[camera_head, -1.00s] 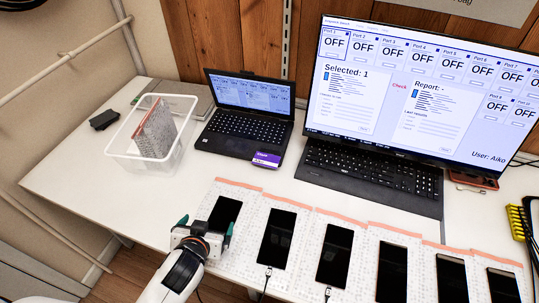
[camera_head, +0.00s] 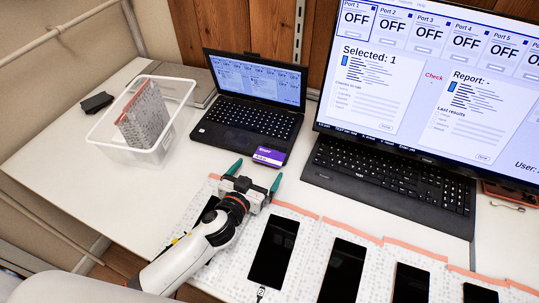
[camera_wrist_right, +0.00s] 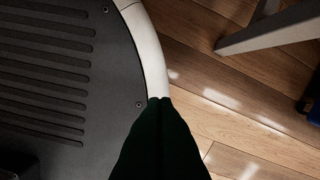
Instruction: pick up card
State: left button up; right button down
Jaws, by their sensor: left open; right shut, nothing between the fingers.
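A purple and white card (camera_head: 269,156) lies at the front right corner of the black laptop (camera_head: 247,117). My left gripper (camera_head: 254,174) is open, with its two green fingertips apart, just in front of the card in the head view. Its fingers point toward the laptop, and nothing shows between them. I cannot tell how high it is above the table. My left arm covers most of the leftmost phone. My right gripper (camera_wrist_right: 166,103) is shut and empty above the floor in the right wrist view.
A clear bin (camera_head: 114,151) holding a patterned pouch (camera_head: 145,115) stands at the left. A black keyboard (camera_head: 390,185) lies right of the card. Several phones, one here (camera_head: 274,251), lie on pouches along the front. Bare white table (camera_head: 60,170) shows at the left.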

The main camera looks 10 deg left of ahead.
aim_at(269, 157)
pick_arm(q)
jog(key=x, duration=0.4)
jog(key=shift+w+d, duration=0.1)
jog(key=shift+d, duration=0.1)
jog(key=shift+w+d+f, duration=0.1)
jog(key=shift+w, duration=0.35)
jog(key=shift+f, duration=0.1)
jog(key=c, duration=0.8)
jog(key=shift+w, duration=0.1)
jog(key=c, duration=0.8)
